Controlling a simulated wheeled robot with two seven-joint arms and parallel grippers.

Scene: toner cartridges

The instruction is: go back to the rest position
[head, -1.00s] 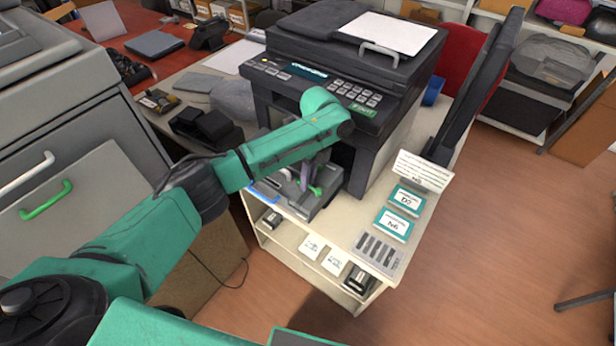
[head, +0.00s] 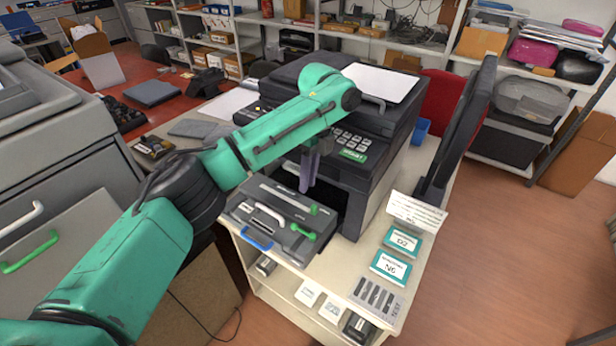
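My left arm reaches in from the left, and its green forearm bends down in front of the black printer (head: 345,130). My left gripper (head: 307,182) points down over the grey pulled-out unit (head: 265,215) at the printer's front. The purple-grey fingers are small and seen edge-on, so I cannot tell whether they are open; I see nothing held. The unit has green knobs (head: 305,232), a pale handle and a blue handle (head: 257,239). The fingers look above the unit, apart from the lower green knob. My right gripper is out of view.
The printer stands on a cream cart (head: 330,268) with teal-labelled boxes (head: 390,267) and a slotted grey plate (head: 376,298) at right. A large grey machine (head: 60,150) is at left. Shelves line the back. Wooden floor (head: 500,260) is open at right.

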